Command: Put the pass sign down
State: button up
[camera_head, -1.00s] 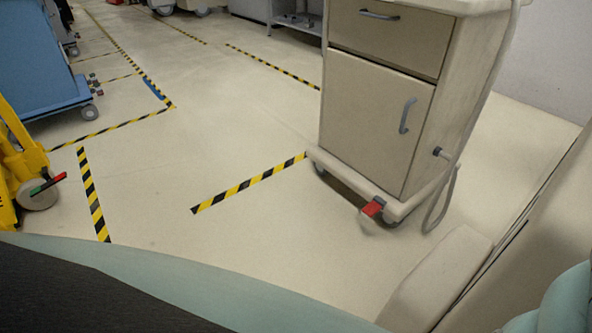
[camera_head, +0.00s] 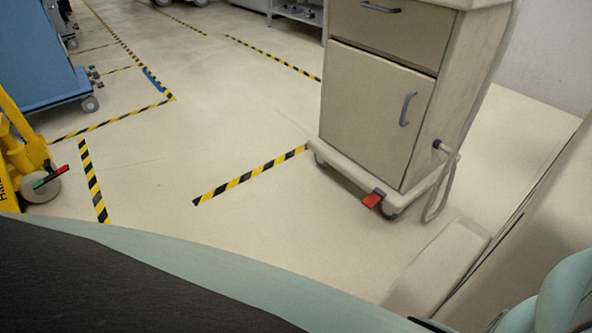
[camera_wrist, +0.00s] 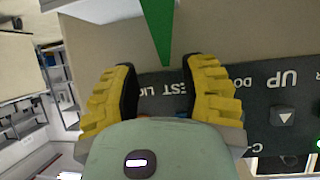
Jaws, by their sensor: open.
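In the wrist view my gripper (camera_wrist: 162,78) has two yellow ribbed fingers that stand apart, with nothing seen clamped between them. A pointed green piece (camera_wrist: 160,32) hangs from the top edge, its tip close to the gap between the fingers. It may be part of the pass sign, but no wording on it shows. Behind the fingers is a dark control panel (camera_wrist: 262,112) with white lettering, including "UP", and an arrow button. I cannot tell whether the green piece touches the panel. The head view does not show the gripper or a clear pass sign.
A beige cart (camera_head: 375,110) with a drawer, a door and a red caster pedal stands at the right in the head view. A blue cart (camera_head: 35,60) and a yellow wheeled device (camera_head: 22,155) are at left. Floor between them is open, marked with yellow-black tape (camera_head: 250,175).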

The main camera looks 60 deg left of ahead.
jog(key=p+v, duration=0.1)
jog(key=v, duration=0.5)
jog(key=shift+s, duration=0.2)
jog(key=shift+r, duration=0.15)
